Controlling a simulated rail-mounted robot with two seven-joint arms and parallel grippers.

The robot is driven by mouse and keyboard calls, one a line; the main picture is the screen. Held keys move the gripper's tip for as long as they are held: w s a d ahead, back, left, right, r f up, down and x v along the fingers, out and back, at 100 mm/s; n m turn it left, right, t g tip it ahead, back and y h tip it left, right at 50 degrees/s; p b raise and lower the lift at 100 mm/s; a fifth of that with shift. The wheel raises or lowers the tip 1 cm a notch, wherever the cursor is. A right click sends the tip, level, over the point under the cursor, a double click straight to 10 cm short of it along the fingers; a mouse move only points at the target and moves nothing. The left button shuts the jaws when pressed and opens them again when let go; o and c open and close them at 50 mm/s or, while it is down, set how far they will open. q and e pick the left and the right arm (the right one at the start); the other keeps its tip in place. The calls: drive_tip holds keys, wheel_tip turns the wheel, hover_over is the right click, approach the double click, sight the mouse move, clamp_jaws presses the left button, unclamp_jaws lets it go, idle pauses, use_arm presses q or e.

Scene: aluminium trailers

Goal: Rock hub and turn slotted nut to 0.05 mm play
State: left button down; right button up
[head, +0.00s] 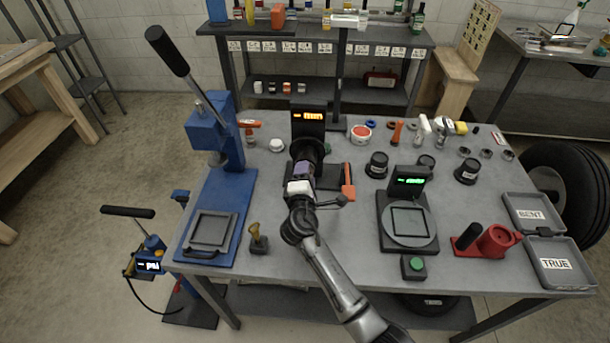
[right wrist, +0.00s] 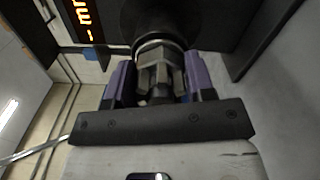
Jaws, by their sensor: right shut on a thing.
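The hub (head: 318,149) is a dark round part on a stand at the middle of the bench, below a display (head: 308,116) with orange characters. My right gripper (head: 303,168) is right in front of it and partly hides it. In the right wrist view, the silver slotted nut (right wrist: 158,70) sits on the front of the dark hub (right wrist: 155,22). My purple right fingers (right wrist: 160,84) are on either side of the nut, shut on it. In the head view the nut is hidden by my gripper. My left gripper is not in view.
A blue lever press (head: 222,150) stands left. An orange-handled tool (head: 348,182) is close to my right gripper. A gauge with a green display (head: 408,182), a red holder (head: 495,240) and BENT and TRUE trays (head: 558,262) lie to the right. Dark cups (head: 377,165) stand behind.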

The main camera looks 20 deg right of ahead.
drive_tip(key=o, duration=0.9)
drive_tip(key=shift+s+a, duration=0.1)
drive_tip(key=shift+p+v, duration=0.7)
drive_tip(key=shift+v, duration=6.1)
